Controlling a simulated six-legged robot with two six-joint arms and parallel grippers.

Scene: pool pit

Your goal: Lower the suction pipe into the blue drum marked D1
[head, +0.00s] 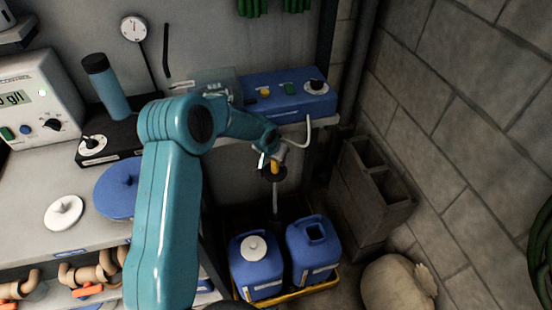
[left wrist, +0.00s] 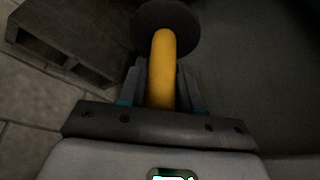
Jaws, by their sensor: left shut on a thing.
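The suction pipe has a yellow grip (head: 274,168), a dark disc and a thin grey tube (head: 275,200) hanging down. My left gripper (head: 272,158) is shut on the yellow grip, which also shows between the fingers in the left wrist view (left wrist: 163,70). Two blue drums stand below: the left one (head: 257,275) has a white cap, the right one (head: 316,262) has an open mouth. Their labels are too small to read, so I cannot tell which is D1. The tube's lower end appears near the gap between them; its depth is unclear. My right gripper is not in view.
A yellow tray (head: 290,292) holds the drums. Hollow blocks (head: 370,190) and a sack (head: 392,284) stand at right. A blue control box (head: 285,92) with a pale hose is behind. The bench (head: 30,190) at left carries a blue lid (head: 117,190) and a white lid (head: 63,212).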

